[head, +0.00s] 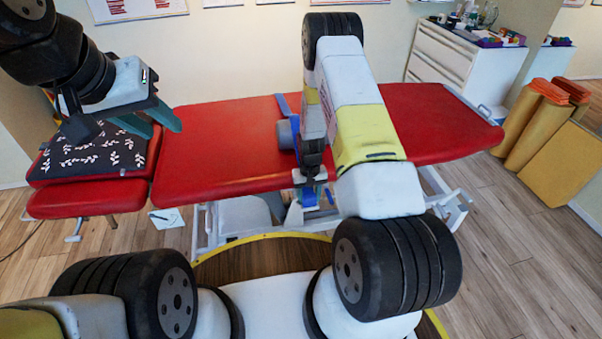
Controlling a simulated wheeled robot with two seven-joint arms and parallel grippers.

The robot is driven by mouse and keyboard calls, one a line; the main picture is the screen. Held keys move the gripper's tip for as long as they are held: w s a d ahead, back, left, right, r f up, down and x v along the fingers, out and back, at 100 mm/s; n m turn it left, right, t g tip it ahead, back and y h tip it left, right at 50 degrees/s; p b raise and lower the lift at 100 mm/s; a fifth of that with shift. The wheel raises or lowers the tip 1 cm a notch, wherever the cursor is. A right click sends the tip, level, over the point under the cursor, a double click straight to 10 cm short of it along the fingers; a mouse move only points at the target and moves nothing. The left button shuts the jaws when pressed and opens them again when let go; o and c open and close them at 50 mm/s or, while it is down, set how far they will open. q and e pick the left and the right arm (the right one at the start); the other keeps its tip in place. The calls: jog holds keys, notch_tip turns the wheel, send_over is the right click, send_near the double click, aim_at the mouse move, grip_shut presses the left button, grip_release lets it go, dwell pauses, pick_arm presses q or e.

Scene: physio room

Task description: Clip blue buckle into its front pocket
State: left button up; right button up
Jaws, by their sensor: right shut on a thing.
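A blue strap (282,104) runs across the red treatment table (215,140), and a grey-blue roll (285,133) lies by it. My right gripper (310,187) points down at the table's near edge. It is shut on a small blue piece, which looks like the blue buckle (310,198). My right arm hides part of the strap and the area beyond. I cannot make out the front pocket. My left gripper (155,125) is open and empty above the left part of the table, its teal fingers apart.
A black cloth with white leaf patterns (90,155) covers the table's headrest end. A white drawer cabinet (450,62) stands at the back right. Yellow-orange rolled mats (530,125) stand at the right.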

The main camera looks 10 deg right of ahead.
jog(key=o, duration=1.5)
notch_tip(320, 180, up, 8)
jog(key=shift+f, duration=0.1)
